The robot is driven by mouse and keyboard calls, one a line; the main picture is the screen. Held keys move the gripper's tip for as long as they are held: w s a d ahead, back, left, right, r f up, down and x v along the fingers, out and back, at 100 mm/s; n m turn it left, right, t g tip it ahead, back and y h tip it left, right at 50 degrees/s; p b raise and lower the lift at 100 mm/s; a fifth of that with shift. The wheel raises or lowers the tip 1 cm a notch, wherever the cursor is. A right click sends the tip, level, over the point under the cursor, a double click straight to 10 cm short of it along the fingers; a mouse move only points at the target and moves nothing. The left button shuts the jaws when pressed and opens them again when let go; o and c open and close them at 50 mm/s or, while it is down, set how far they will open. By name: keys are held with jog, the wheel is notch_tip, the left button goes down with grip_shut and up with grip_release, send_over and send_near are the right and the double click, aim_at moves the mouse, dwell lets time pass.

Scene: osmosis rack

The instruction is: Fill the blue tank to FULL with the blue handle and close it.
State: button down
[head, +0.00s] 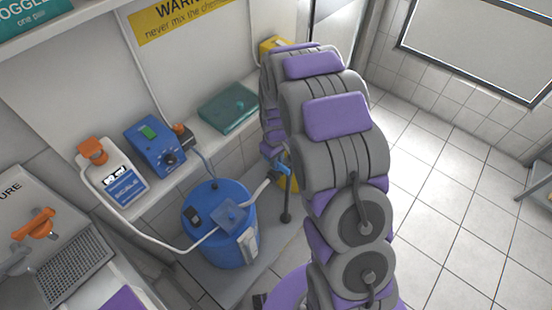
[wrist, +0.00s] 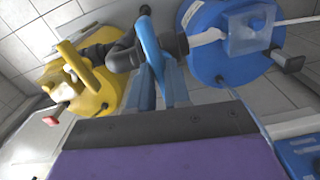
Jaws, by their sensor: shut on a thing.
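The blue tank (head: 217,250) stands on a low grey platform in the head view, and its lid shows in the wrist view (wrist: 222,67). A pale gauge strip (head: 248,243) is on its side, too small to read. The blue handle (wrist: 150,45) sits on a dark pipe fitting between the blue tank and a yellow tank. My gripper (wrist: 160,88) is shut on the blue handle, with its two fingers on either side. In the head view, my arm hides most of the gripper, and only part of the blue handle (head: 284,168) shows beside it.
Tiled floor (head: 450,190) at right is clear.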

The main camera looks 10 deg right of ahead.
jog(key=shift+w, duration=0.1)
jog(key=c, duration=1.1)
grip_release()
jog(key=shift+c, duration=0.2)
jog(key=shift+r, duration=0.1)
notch_tip(320, 180, up, 17)
jog(key=p, duration=0.1)
jog(key=s+r+m+g+b, duration=0.1)
jog(key=s+m+b, duration=0.1)
jog(key=s, duration=1.5)
jog(key=s+r+m+b, duration=0.1)
jog(key=s+m+b, duration=0.1)
jog(key=s, duration=1.6)
jog(key=shift+d+r+m+g, duration=0.25)
jog(key=shift+r+m+g, duration=0.15)
jog(key=shift+m, duration=0.5)
